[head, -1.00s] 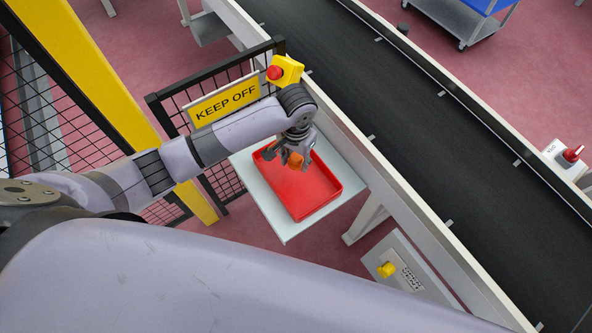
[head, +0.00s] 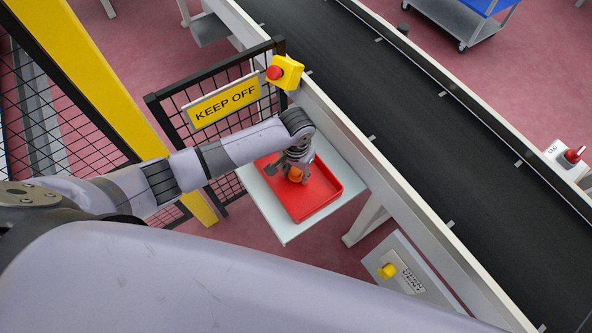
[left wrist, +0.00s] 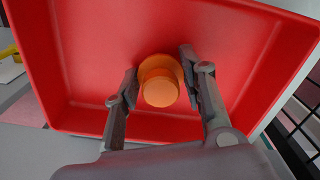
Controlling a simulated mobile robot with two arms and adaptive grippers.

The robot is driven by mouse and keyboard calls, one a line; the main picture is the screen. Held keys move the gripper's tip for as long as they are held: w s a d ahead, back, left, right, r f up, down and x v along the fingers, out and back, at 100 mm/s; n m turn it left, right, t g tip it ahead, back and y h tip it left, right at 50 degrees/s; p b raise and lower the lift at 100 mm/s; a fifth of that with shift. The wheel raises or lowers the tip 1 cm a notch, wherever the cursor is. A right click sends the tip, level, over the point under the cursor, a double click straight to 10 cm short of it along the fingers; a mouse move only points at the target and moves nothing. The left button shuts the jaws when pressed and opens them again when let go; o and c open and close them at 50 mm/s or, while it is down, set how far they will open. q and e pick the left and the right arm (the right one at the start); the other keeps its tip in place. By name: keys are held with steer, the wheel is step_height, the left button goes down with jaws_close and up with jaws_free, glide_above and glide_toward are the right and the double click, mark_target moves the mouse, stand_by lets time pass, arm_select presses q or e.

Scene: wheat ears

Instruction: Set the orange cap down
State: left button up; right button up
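The orange cap (head: 296,174) is low inside the red tray (head: 325,200), in its upper part in the head view. My left gripper (head: 291,172) points down into the tray with its fingers around the cap. I cannot tell whether the cap touches the floor. The tray looks otherwise empty. My right gripper is not in view.
The tray rests on a pale small table (head: 285,232) beside the conveyor (head: 400,130). A black mesh fence with a KEEP OFF sign (head: 224,103) and a yellow box with a red button (head: 286,72) stand close behind my arm.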

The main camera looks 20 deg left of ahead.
mark_target(296, 170)
arm_select(q)
steer(key=o, duration=0.4)
steer(key=shift+o, duration=0.2)
steer(key=shift+r, duration=0.1)
step_height(296, 170, up, 12)
steer(key=p, duration=0.1)
steer(key=shift+r, duration=0.1)
stand_by(0.3)
